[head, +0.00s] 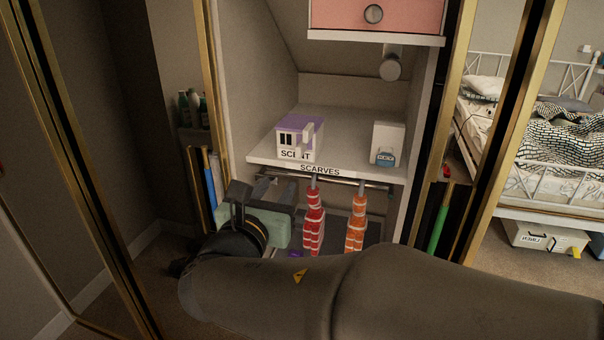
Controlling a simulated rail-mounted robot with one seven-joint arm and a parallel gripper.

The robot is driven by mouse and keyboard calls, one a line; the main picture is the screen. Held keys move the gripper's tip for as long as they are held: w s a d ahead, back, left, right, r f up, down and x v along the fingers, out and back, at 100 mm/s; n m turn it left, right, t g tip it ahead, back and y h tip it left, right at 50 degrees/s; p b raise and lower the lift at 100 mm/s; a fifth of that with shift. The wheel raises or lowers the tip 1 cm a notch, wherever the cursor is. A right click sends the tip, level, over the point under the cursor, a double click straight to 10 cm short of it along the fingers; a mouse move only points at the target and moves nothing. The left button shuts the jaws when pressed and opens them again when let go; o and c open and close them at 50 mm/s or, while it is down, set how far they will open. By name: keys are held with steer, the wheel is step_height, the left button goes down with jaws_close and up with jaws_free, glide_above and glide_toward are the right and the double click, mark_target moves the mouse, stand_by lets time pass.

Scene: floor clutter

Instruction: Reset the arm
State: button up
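My arm (430,290) reaches across the bottom of the head view from the right, bent toward the closet. My gripper (272,200) is at its far end, in front of the closet opening, below the shelf and left of the hanging scarves. It is dark and seen partly from behind. A grey-green block-like part (272,228) shows beside the black wrist ring. The fingertips are not clear, so I cannot tell whether they are apart or hold anything.
A white shelf (345,140) holds a purple-and-white SCENT box (300,135) and a white box (387,142). A red scarf (314,220) and an orange scarf (356,222) hang from a rail close to my gripper. Gold-edged door frames flank the opening. A pink drawer (400,14) is above.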

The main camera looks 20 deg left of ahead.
steer(key=shift+s, duration=0.3)
steer(key=shift+d, duration=0.1)
steer(key=d+f+m+g+h+p, duration=0.1)
steer(key=d+f+m+g+h, duration=0.3)
steer(key=d, duration=0.5)
steer(key=d+f+m+g+h, duration=0.1)
steer(key=d+f+m+g, duration=0.1)
steer(key=d+m, duration=0.5)
steer(key=d+f+m+g+h+p, duration=0.1)
steer(key=d+f+m+g+h, duration=0.25)
steer(key=d, duration=0.65)
steer(key=s+d+f+m+g+y, duration=0.4)
steer(key=s+m, duration=0.3)
steer(key=m, duration=0.4)
steer(key=s+d+f+m+g+y+p, duration=0.1)
steer(key=s+d+f+m+g+y, duration=0.3)
steer(key=m, duration=0.6)
steer(key=s, duration=0.2)
steer(key=shift+s+d+f+m, duration=0.15)
steer(key=shift+s+m, duration=0.2)
steer(key=shift+s, duration=0.05)
